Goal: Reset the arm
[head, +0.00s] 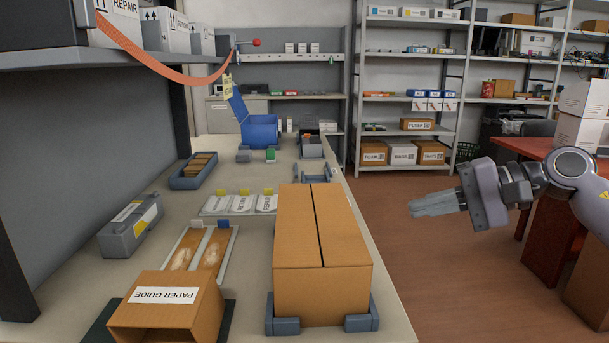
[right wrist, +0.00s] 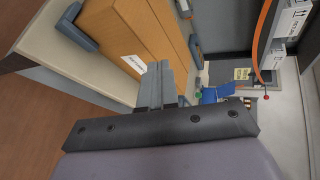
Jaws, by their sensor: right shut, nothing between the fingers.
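My right gripper (head: 436,203) is off the right side of the workbench, above the floor, with its fingers pointing left toward the bench. Its fingers are together and hold nothing. In the right wrist view the shut fingers (right wrist: 158,84) reach out toward the bench, apart from the boxes. My left gripper is not in either view.
A tall closed carton (head: 322,250) stands in a grey corner holder (head: 287,326) near the bench's right edge. An open "Paper guide" box (head: 165,305) lies at front left. A blue bin (head: 262,131) stands farther back. A red table (head: 534,147) stands at right. Open floor (head: 410,260) lies below the gripper.

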